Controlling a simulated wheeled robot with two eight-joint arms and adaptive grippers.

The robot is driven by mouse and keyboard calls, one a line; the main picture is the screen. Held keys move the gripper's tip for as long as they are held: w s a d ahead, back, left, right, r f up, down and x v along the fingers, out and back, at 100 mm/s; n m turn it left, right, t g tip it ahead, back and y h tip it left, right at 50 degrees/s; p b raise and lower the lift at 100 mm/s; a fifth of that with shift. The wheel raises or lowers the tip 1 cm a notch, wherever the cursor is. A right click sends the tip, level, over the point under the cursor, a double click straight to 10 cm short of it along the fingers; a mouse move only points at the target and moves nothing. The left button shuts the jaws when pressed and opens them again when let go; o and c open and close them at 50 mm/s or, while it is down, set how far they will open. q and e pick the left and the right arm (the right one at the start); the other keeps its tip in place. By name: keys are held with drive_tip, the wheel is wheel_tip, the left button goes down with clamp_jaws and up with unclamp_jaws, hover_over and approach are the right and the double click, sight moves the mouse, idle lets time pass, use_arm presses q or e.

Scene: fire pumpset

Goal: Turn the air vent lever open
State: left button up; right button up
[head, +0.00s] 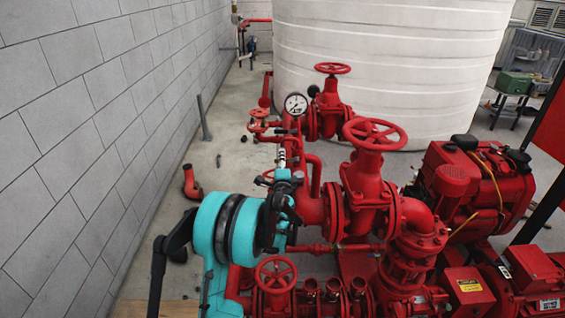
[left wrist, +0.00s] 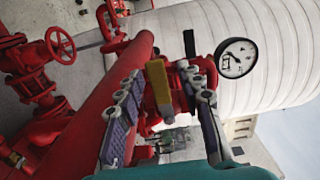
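The air vent lever is a small yellow handle (left wrist: 158,86) in the left wrist view, near the red pipework. My left gripper (left wrist: 161,76) is open there, with one padded finger on each side of the lever. A gap shows between the lever and each finger; I cannot tell the depth between them. In the head view my left gripper (head: 276,181) is beside the red pipe below the gauge, near a silver fitting (head: 281,158). The yellow lever cannot be made out there, probably hidden by the gripper. My right gripper is in neither view.
A pressure gauge (head: 296,104) stands just above the pipe; it also shows in the left wrist view (left wrist: 237,58). Red handwheel valves (head: 374,135) and pumps (head: 470,180) crowd the right. A block wall (head: 90,130) bounds the left, and a white tank (head: 390,60) stands behind.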

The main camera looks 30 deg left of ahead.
sight(299, 159)
use_arm(q)
clamp_jaws()
drive_tip(key=shift+w+r, duration=0.1)
idle(0.4)
drive_tip(key=r+m, duration=0.1)
drive_tip(key=m, duration=0.2)
drive_tip(key=shift+w+d+r+m, duration=0.1)
drive_tip(key=shift+d+r+m, duration=0.1)
drive_tip(key=shift+r+m, duration=0.15)
drive_tip(key=m, duration=0.1)
drive_tip(key=r+m, duration=0.1)
drive_tip(key=m, duration=0.1)
drive_tip(key=d+r+m, duration=0.1)
drive_tip(key=shift+w+m, duration=0.25)
drive_tip(key=shift+w, duration=0.05)
drive_tip(key=shift+w+d+r+m, duration=0.4)
drive_tip(key=shift+d+m, duration=0.2)
drive_tip(key=shift+m, duration=1)
drive_tip(key=shift+w+d+r+m, duration=0.3)
drive_tip(key=shift+d+m, duration=0.3)
drive_tip(key=shift+m, duration=1)
drive_tip(key=shift+w+d+r+m, duration=0.3)
drive_tip(key=shift+w+d+m, duration=0.25)
drive_tip(key=shift+m, duration=1.05)
drive_tip(key=shift+d, duration=0.1)
